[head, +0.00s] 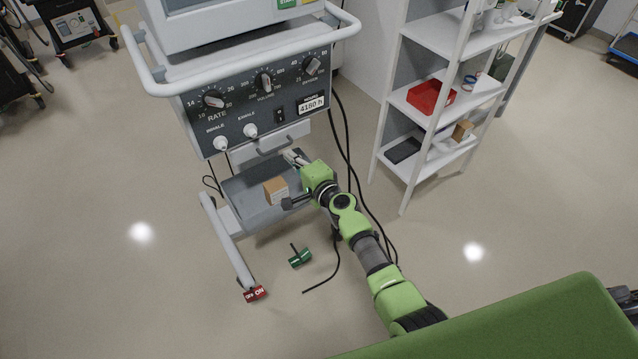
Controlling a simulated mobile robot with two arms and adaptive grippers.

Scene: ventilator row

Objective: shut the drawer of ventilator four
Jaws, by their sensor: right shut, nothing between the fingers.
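Below the panel is a grey drawer front (246,155) with a bar handle (274,149). How far the drawer stands out is hard to tell from above. My right gripper (291,156) is shut and empty, its fingertips close to the right end of the drawer front, by the handle. I cannot tell whether they touch. My left gripper is not in view.
A grey tray (238,190) with a cardboard box (276,191) lies low under the drawer front. A green part (300,257) and black cables (344,150) are on the floor side. A white shelf rack (392,135) stands right.

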